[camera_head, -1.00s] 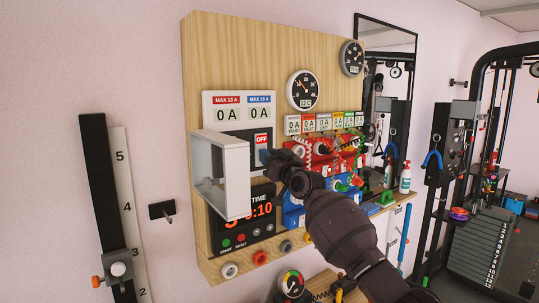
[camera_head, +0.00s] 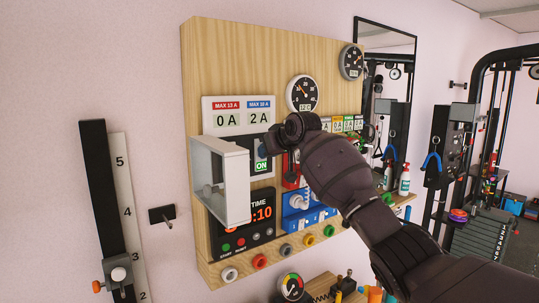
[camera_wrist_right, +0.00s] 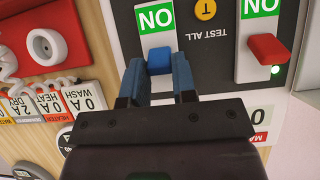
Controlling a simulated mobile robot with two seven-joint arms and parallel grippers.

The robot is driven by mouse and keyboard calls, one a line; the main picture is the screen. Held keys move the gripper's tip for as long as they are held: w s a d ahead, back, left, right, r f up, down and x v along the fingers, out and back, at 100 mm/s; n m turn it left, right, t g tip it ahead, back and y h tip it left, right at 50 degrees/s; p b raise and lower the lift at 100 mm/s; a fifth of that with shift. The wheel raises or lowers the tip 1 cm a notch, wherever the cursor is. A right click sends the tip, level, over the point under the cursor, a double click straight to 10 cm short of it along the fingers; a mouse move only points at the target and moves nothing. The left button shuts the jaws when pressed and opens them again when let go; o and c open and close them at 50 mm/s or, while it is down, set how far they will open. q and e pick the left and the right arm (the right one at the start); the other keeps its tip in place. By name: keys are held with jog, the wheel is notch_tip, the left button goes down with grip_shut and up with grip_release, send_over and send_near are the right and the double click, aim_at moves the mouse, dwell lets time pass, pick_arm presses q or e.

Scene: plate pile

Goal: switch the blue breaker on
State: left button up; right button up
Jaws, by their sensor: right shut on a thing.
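The blue breaker's lever (camera_wrist_right: 159,61) sits between the fingertips of my right gripper (camera_wrist_right: 160,77) in the right wrist view, with a green ON label beside it. My right gripper (camera_head: 266,145) is shut on this lever. In the head view the green ON label (camera_head: 262,166) shows just below the fingers, and the lever itself is hidden by them. The blue "MAX 10 A" display (camera_head: 259,116) reads 2 A. My left gripper is not in view.
The red breaker's lever (camera_wrist_right: 269,48) also has a green ON label beside it. An open clear cover (camera_head: 223,182) stands out from the board left of my gripper. The wooden board (camera_head: 235,60) carries gauges, a timer (camera_head: 248,216) and several knobs below.

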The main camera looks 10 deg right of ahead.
jog(key=shift+w+r+g, duration=0.15)
jog(key=shift+r+g, duration=0.1)
jog(key=shift+g, duration=0.45)
jog(key=shift+h, duration=0.3)
jog(key=o, duration=0.9)
jog(key=shift+a, duration=0.1)
jog(key=b+v, duration=0.2)
jog(key=v, duration=0.9)
jog(key=shift+w+b, duration=0.1)
jog(key=shift+b, duration=0.25)
